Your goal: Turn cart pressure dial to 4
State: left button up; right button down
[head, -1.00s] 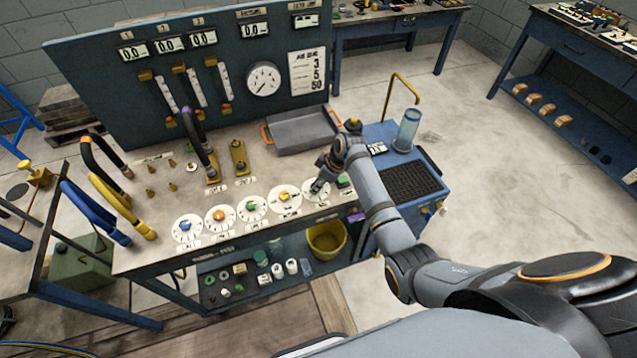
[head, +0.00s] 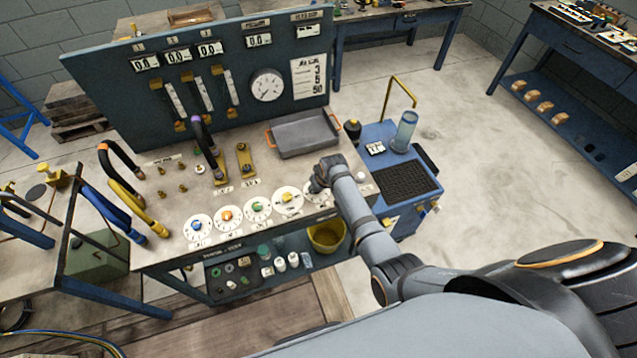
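A row of round white dials runs along the front of the bench top. Their knobs are blue (head: 197,225), orange (head: 227,216), green (head: 257,207) and yellow (head: 289,197). A fifth dial (head: 309,189) at the right end is mostly hidden by my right gripper (head: 317,184). The gripper points down at this dial, and its fingertips are too small and covered to show whether they grip a knob. I cannot read the dial labels or tell which one is the cart pressure dial. My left gripper is not in view.
A grey tray (head: 304,136) lies behind the dials, below an upright gauge panel (head: 110,98). Hoses (head: 125,200) stand at the bench's left. A blue cart (head: 433,187) with a clear cylinder (head: 405,130) stands right of the bench. Open floor (head: 500,215) lies further right.

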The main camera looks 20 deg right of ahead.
jog(key=shift+a+m+h+p, duration=0.1)
jog(key=shift+m+h+p, duration=0.25)
jog(key=shift+m, duration=0.45)
jog(key=c, duration=1)
grip_release()
jog(key=v, duration=1.2)
jog(key=shift+w, duration=0.1)
